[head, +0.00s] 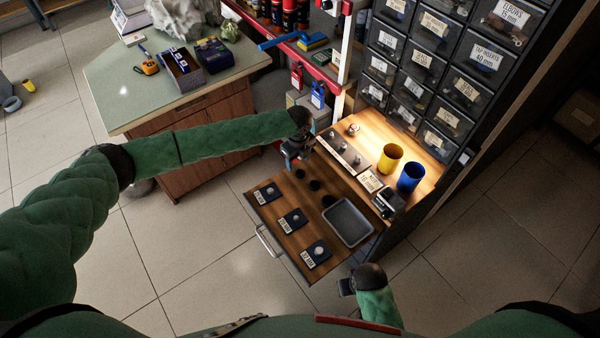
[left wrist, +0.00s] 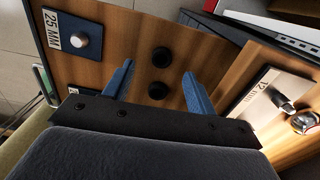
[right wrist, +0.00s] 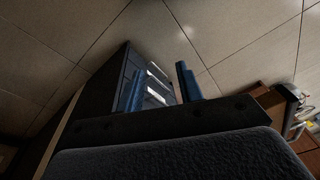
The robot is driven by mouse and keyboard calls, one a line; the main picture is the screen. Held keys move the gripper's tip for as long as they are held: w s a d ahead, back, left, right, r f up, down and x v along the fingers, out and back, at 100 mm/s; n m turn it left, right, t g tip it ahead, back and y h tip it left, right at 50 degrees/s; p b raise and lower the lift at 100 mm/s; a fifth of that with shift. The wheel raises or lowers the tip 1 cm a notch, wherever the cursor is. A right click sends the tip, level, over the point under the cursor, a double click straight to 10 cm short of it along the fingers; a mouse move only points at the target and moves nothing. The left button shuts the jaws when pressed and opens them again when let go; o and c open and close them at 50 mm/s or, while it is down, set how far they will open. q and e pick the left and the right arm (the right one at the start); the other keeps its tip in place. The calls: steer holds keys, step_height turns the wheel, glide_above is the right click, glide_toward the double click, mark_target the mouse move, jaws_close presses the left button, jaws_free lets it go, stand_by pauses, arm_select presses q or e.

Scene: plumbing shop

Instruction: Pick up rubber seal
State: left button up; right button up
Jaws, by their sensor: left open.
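Small round black pieces that look like rubber seals lie on the pull-out wooden board (head: 274,211). In the head view one is at the back (head: 299,173), one in the middle (head: 314,185), and a larger dark one is nearer the tray (head: 329,200). The left wrist view shows two, an upper one (left wrist: 161,58) and a lower one (left wrist: 157,91), between the blue fingers. My left gripper (head: 290,158) is open and empty above the board's back end. My right gripper (head: 347,287) is open and empty, low beside the board's front right; its wrist view (right wrist: 162,82) shows the fingers apart.
A grey tray (head: 348,222) and labelled blue plates, including a 25 MM one (left wrist: 78,38), lie on the board. Behind are a plate with fittings (head: 342,153), a yellow cup (head: 390,159) and a blue cup (head: 410,177). Drawer bins (head: 438,70) rise behind the shelf.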

mark_target(300, 174)
arm_select(q)
steer(key=f, duration=0.1)
steer(key=f+p, duration=0.1)
steer(key=f, duration=0.1)
steer(key=f+p, duration=0.1)
steer(key=shift+s+d+f, duration=0.1)
steer(key=shift+d+f, duration=0.15)
steer(key=shift+d, duration=0.05)
steer(key=shift+f, duration=0.6)
arm_select(e)
step_height(300, 174, down, 10)
steer(key=s+d, duration=0.1)
steer(key=shift+s+d, duration=0.15)
steer(key=shift+s, duration=0.25)
arm_select(q)
steer(key=c, duration=1)
